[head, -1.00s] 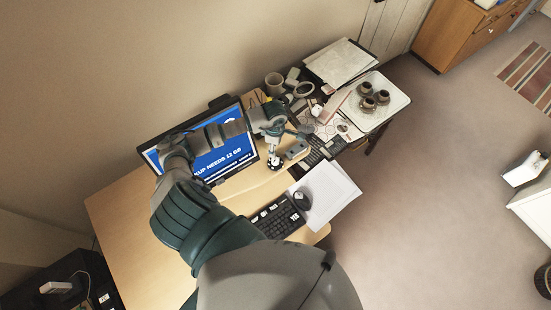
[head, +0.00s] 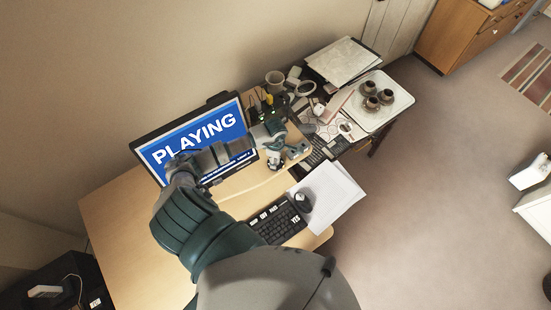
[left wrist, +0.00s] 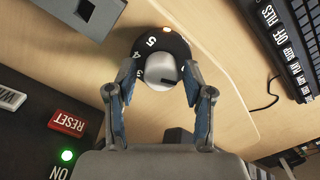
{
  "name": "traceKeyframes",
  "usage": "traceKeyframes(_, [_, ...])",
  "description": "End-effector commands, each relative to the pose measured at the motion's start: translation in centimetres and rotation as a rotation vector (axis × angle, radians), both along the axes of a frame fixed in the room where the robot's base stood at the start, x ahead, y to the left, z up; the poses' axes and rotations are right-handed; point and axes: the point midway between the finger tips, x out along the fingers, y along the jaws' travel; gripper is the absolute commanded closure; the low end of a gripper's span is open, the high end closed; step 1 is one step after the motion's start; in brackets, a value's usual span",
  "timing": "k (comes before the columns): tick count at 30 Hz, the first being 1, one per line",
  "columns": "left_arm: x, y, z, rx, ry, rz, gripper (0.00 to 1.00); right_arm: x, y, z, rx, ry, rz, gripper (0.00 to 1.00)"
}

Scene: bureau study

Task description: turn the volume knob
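The volume knob (left wrist: 161,71) is a pale round cap with a dark pointer mark, on a black dial base (left wrist: 178,43) with white numbers and a small orange light at its rim. In the left wrist view my left gripper's (left wrist: 161,76) two fingers are apart, one on each side of the cap. Small gaps seem to show beside it; contact is unclear. In the head view my left gripper (head: 286,150) is low over the desk right of the monitor and largely hides the knob. My right gripper is out of view.
The monitor (head: 170,160) reads "PLAYING" behind my left forearm. A keyboard (head: 279,222), mouse (head: 304,202) and white paper (head: 335,195) lie in front. A dark box with a red RESET button (left wrist: 68,122) and a green light is close by. The desk's left part (head: 120,220) is clear.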

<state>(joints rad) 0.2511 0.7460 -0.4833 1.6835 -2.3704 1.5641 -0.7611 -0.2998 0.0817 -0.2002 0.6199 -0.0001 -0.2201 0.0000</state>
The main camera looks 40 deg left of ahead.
Motion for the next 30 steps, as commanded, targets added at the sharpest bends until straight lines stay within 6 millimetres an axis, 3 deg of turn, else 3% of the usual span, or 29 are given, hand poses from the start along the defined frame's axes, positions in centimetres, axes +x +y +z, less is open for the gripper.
traceKeyframes(1, [0.0, 0.0, 0.01, 0.0, 0.0, 0.0, 0.68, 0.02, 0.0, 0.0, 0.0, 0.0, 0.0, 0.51])
traceKeyframes(5, [0.03, 0.01, 0.01, 0.0, -0.001, 0.0, 1.0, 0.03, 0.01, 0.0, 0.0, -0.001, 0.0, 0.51])
traceKeyframes(15, [0.06, 0.08, -0.04, 0.002, 0.0, 0.131, 1.0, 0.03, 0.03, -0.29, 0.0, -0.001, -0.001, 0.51])
traceKeyframes(23, [0.05, 0.06, -0.02, 0.0, -0.001, 0.14, 1.0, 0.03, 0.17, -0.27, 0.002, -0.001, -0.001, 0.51])
traceKeyframes(24, [0.06, 0.07, -0.02, 0.0, -0.001, 0.14, 0.58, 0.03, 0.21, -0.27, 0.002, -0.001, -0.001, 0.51])
traceKeyframes(26, [0.05, 0.06, -0.02, 0.0, -0.001, 0.14, 0.43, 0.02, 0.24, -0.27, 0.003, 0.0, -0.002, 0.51])
traceKeyframes(30, [0.03, 0.04, -0.02, 0.0, 0.0, 0.139, 0.4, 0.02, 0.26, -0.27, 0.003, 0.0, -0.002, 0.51])
